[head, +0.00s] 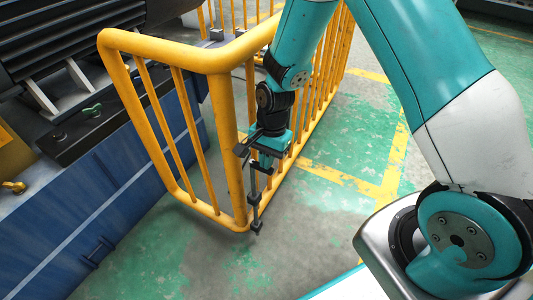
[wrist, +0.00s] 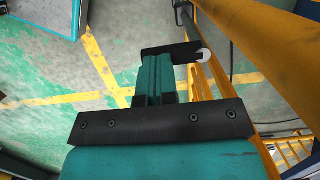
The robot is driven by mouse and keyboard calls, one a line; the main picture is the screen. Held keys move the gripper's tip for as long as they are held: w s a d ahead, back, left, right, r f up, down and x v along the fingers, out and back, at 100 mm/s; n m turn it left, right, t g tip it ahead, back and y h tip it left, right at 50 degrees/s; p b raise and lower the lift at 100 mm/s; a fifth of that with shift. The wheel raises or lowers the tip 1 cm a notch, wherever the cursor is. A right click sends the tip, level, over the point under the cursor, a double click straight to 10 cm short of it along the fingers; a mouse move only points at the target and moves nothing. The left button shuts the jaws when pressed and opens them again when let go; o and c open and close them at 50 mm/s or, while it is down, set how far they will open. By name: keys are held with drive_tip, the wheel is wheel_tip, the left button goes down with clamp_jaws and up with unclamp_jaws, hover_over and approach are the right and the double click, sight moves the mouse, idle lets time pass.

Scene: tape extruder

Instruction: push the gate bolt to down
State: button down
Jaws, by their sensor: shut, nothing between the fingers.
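The gate bolt (head: 256,203) is a dark upright rod with collars, at the corner post of the yellow gate in the head view. Its lower end is close above the floor. My gripper (head: 265,158) is shut and empty, pointing down at the upper part of the bolt. In the head view the two overlap, so I cannot tell whether they touch. In the wrist view my gripper (wrist: 153,78) shows closed teal fingers. A dark bar (wrist: 168,52) with a pale round end lies just beyond them; I cannot tell whether it belongs to the bolt.
The yellow gate railing (head: 222,130) stands close beside my gripper, with a blue machine base (head: 140,190) behind it on the left. The green and grey floor (head: 310,215) is clear to the right of the gate, with yellow lines (head: 350,180).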

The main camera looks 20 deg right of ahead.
wheel_tip(320, 180, down, 4)
drive_tip(key=shift+r, duration=0.25)
drive_tip(key=shift+s+f, duration=0.1)
drive_tip(key=shift+f, duration=0.2)
drive_tip(key=shift+d, duration=0.1)
wheel_tip(320, 180, up, 14)
drive_tip(key=w+d+p, duration=0.2)
drive_tip(key=p, duration=0.5)
drive_tip(key=shift+r, duration=0.25)
